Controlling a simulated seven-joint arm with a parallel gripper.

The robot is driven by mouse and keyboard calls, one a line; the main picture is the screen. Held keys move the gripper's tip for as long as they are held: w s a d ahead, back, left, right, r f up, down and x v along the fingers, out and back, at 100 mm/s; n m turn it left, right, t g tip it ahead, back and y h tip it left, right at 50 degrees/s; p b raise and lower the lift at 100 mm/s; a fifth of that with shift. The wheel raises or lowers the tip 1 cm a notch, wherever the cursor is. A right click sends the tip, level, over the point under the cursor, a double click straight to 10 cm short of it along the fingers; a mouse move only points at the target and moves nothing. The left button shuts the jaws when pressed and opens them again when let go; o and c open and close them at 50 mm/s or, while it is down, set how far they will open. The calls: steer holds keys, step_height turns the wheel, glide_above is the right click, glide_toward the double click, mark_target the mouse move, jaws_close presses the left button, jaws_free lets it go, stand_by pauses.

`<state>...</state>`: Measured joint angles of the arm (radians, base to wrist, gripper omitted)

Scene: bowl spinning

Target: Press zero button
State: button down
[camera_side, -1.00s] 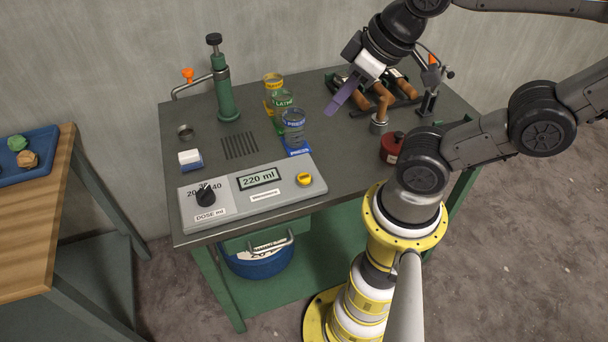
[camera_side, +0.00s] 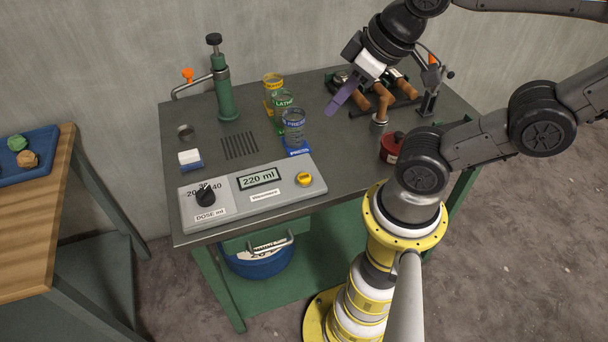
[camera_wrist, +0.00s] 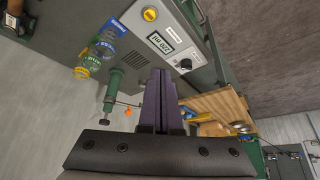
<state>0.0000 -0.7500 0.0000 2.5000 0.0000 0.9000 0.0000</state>
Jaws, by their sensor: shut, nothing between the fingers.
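A grey control panel (camera_side: 230,199) lies along the front left of the bench. It carries a yellow button (camera_side: 304,179) at its right end, a display (camera_side: 259,178) reading "220 ml", and a black dose knob (camera_side: 205,196). In the wrist view the yellow button (camera_wrist: 150,14) shows near the top. My gripper (camera_side: 330,110) is shut and empty, with purple fingers pointing down and left above the back middle of the bench, apart from the panel. In the wrist view its fingers (camera_wrist: 160,75) are together. No "zero" marking is legible on the button.
Glass jars labelled in yellow, green and blue (camera_side: 293,124) stand between my gripper and the panel. A green pump (camera_side: 224,90) stands at the back left. A red pot (camera_side: 392,147) and a tamper (camera_side: 380,115) are at right. The area above the panel is clear.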

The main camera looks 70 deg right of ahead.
steer(key=shift+a, duration=0.1)
stand_by(0.4)
steer(key=a+f+m+y, duration=0.2)
steer(key=a+m+y, duration=0.1)
steer(key=a, duration=0.2)
steer(key=m+t+y, duration=0.1)
steer(key=m+t, duration=0.2)
steer(key=m, duration=1.6)
glide_above(309, 176)
step_height(309, 176, down, 11)
steer(key=shift+d, duration=0.1)
steer(key=shift+f, duration=4.35)
